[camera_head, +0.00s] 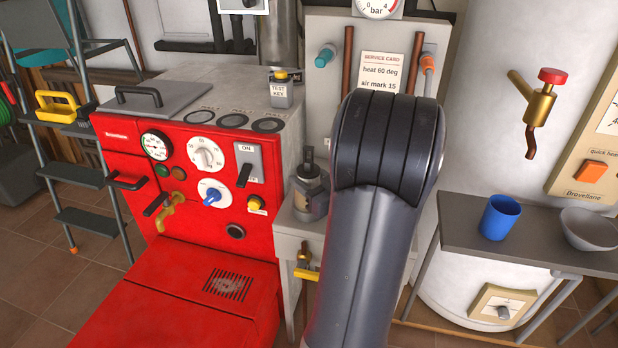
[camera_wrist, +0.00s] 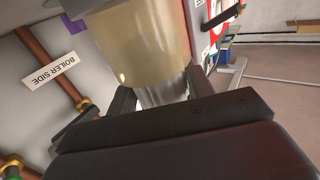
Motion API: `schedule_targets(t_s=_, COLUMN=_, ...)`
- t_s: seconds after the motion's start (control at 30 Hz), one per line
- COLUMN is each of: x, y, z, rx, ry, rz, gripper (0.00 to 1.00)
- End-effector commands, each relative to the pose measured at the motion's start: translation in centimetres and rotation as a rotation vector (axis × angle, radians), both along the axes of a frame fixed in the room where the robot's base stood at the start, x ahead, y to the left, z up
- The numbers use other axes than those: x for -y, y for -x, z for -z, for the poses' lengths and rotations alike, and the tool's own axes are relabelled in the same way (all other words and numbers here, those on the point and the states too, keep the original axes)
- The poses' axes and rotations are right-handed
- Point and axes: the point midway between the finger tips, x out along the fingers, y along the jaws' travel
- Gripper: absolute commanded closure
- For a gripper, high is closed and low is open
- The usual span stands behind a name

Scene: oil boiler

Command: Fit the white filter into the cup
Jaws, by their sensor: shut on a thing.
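In the wrist view my gripper (camera_wrist: 158,88) has its two dark fingers on either side of a pale grey-white ribbed piece, which looks like the white filter (camera_wrist: 161,93). A yellowish translucent cup (camera_wrist: 145,45) is right against the filter's far end. The wrist picture is turned, as the label reads upside down. I cannot tell how far the filter is inside the cup, or whether it only lines up with the rim. In the head view my dark arm hides the gripper, the filter and the cup.
Copper pipes (camera_wrist: 38,58) and a "BOILER SIDE" label (camera_wrist: 56,69) lie close beside the cup. The head view shows the red boiler (camera_head: 200,265), a dark-topped canister (camera_head: 309,192), and a grey side table (camera_head: 455,226) with a blue cup (camera_head: 500,217) and a bowl (camera_head: 590,229).

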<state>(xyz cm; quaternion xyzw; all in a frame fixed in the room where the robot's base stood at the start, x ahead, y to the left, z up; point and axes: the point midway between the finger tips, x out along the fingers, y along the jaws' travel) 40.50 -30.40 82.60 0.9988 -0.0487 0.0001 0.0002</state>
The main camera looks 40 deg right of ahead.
Motion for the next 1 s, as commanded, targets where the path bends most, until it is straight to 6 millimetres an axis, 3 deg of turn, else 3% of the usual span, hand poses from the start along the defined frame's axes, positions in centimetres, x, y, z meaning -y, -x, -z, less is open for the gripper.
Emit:
schedule_targets(t_s=0.37, x=0.0, y=0.0, z=1.3, rx=0.001, ry=-0.001, rz=0.000, gripper=0.77)
schedule_targets(t_s=1.0, x=0.0, y=0.0, z=-1.4, rx=0.000, ry=0.001, rz=0.000, gripper=0.77)
